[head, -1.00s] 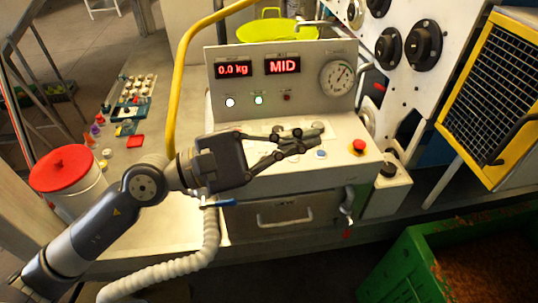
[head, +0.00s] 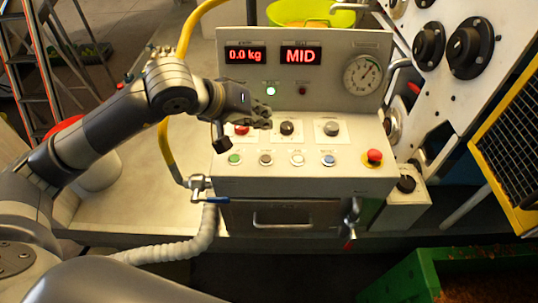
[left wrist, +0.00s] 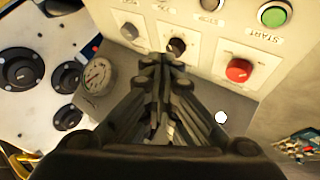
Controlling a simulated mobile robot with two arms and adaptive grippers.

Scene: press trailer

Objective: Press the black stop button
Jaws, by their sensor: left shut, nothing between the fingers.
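The sloped control panel (head: 215,172) has a lower row of small round buttons. Next to the green START button (left wrist: 274,14) is a dull grey-looking button (left wrist: 212,4) whose label seems to read STOP; the frame edge cuts it. In the head view it is the second button (head: 265,159) from the left, uncovered. A black knob (head: 287,128) stands in the upper row between a red button (head: 241,129) and a grey knob (head: 332,128). My left gripper (head: 268,119) is shut and empty, its tips close to the black knob; touch cannot be told. My right gripper is not in view.
A red emergency button (head: 374,156) sits at the panel's right end. The upright display board (head: 340,48) with a gauge (head: 362,75) rises behind. A blue-handled valve (head: 200,190) and pale hose (head: 190,247) are at the left front. A green bin (head: 412,278) stands at lower right.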

